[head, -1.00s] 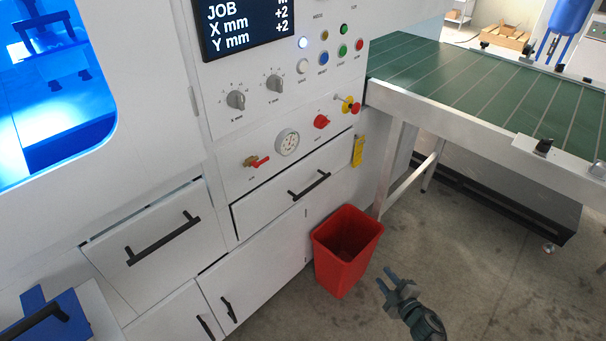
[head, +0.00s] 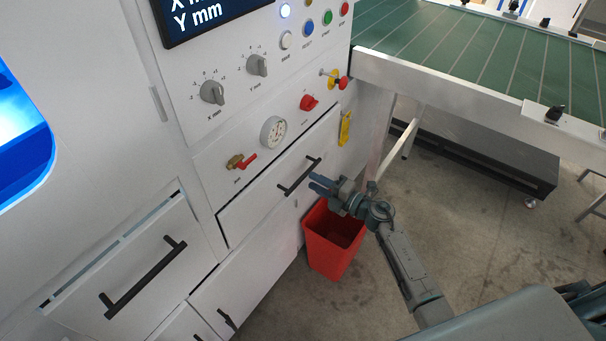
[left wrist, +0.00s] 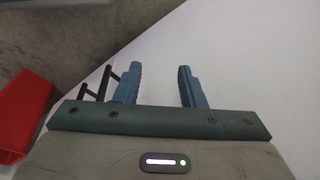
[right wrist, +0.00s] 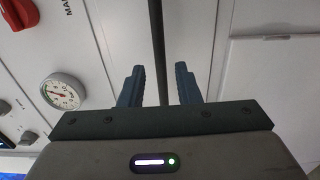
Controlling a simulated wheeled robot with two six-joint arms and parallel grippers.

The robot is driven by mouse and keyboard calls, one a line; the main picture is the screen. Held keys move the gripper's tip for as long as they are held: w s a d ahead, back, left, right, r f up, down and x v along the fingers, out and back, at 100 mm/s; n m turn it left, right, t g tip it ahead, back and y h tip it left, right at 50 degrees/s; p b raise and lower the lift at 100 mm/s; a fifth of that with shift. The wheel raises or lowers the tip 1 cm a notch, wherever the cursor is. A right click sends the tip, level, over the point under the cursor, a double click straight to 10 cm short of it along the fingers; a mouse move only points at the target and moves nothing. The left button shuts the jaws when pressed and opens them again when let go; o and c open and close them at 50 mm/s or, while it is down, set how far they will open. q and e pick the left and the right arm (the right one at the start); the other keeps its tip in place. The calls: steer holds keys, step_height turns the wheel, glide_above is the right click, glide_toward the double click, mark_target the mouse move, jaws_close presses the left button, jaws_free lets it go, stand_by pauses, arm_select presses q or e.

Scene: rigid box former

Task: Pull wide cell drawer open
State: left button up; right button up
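A white drawer (head: 262,200) under the gauge has a black bar handle (head: 299,176); it looks closed. A second white drawer (head: 92,287), at lower left, has a longer black handle (head: 145,278) and a thin gap along its top. I cannot tell which one the task names. In the right wrist view, a dark bar (right wrist: 156,40), apparently that handle, shows between the fingers (right wrist: 158,85); contact is not clear. My left gripper (left wrist: 158,85) is open and empty, near a white surface.
A red bin (head: 333,240) stands on the floor just below my right gripper. A green conveyor (head: 470,60) with a white frame lies at the right. Knobs, a gauge (head: 273,132) and a red-handled valve (head: 243,163) sit above the drawer.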

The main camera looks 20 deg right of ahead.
mark_target(304, 174)
steer(key=x, duration=0.5)
jaws_close()
